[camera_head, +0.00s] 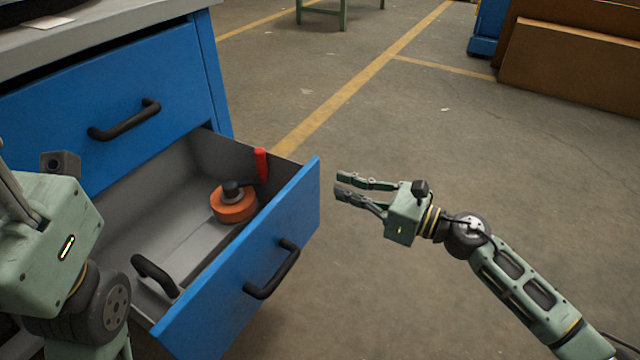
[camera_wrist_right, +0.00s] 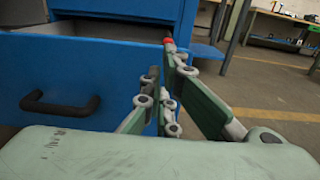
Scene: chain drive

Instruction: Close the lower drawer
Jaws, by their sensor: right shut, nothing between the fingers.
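The lower drawer (camera_head: 225,300) is blue-fronted and stands pulled well out of the cabinet, with its grey inside showing. A black bar handle (camera_head: 272,270) is on its front. In the right wrist view the blue front (camera_wrist_right: 110,75) and its handle (camera_wrist_right: 60,104) show on the left. My right gripper (camera_head: 341,184) is shut and empty, just right of the front's far end, with a small gap in the picture; its fingers also show in the right wrist view (camera_wrist_right: 165,80). My left gripper (camera_head: 12,195) is partly cut off at the left edge; its fingertips are hidden.
In the drawer lie an orange disc with a black knob (camera_head: 235,203), a red-handled item (camera_head: 261,164) and a black curved piece (camera_head: 155,273). The upper drawer (camera_head: 60,110) is shut. The floor (camera_head: 400,120) to the right is clear; brown boards (camera_head: 570,70) stand far right.

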